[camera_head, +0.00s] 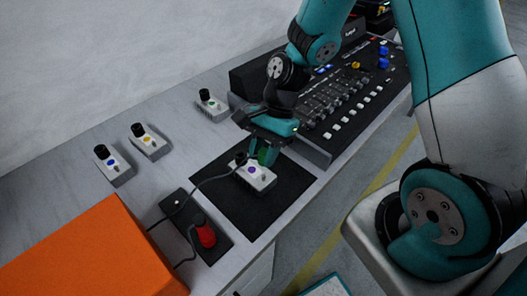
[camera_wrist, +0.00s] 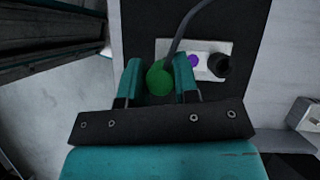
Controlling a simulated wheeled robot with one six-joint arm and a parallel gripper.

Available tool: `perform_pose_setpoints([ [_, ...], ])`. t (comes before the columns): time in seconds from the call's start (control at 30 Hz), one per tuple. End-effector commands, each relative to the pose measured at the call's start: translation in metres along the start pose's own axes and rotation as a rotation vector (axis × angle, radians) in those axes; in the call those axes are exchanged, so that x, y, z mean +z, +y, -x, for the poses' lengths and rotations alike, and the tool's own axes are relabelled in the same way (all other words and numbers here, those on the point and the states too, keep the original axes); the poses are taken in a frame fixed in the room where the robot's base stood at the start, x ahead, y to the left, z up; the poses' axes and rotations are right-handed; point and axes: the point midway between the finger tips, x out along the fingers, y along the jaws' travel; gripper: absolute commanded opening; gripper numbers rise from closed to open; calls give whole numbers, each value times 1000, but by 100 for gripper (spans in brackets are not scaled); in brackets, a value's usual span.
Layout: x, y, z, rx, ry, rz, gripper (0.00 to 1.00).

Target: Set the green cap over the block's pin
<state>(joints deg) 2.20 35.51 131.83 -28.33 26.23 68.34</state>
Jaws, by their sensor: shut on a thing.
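My gripper (camera_head: 265,150) is shut on the green cap (camera_head: 264,158), above the block on the dark mat. In the wrist view the round green cap (camera_wrist: 158,80) sits between the two teal fingers of my gripper (camera_wrist: 159,82). The pale block (camera_head: 258,181) has a purple dot and a black knob; it also shows in the wrist view (camera_wrist: 209,46), partly behind the cap and a finger. A small grey stub, perhaps the pin (camera_head: 264,177), shows near the block's right end. In the wrist view no pin can be made out. I cannot tell whether cap and block touch.
A dark cable (camera_head: 207,180) crosses the mat (camera_head: 285,196) near the block. A mixing console (camera_head: 345,95) stands right behind. Similar blocks with blue (camera_head: 113,166), yellow (camera_head: 150,142) and green (camera_head: 213,105) dots stand left. An orange box (camera_head: 90,255) and red button (camera_head: 206,236) are in front.

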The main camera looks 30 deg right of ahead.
Motion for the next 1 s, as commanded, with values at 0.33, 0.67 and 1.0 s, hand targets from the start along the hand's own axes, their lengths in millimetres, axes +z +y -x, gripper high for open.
perform_pose_setpoints([
  [0.33,-16,0,-27,0,1,2,6],
  [0.67,-25,0,-43,3,0,2,6],
  [1.0,-26,0,-45,1,1,2,6],
])
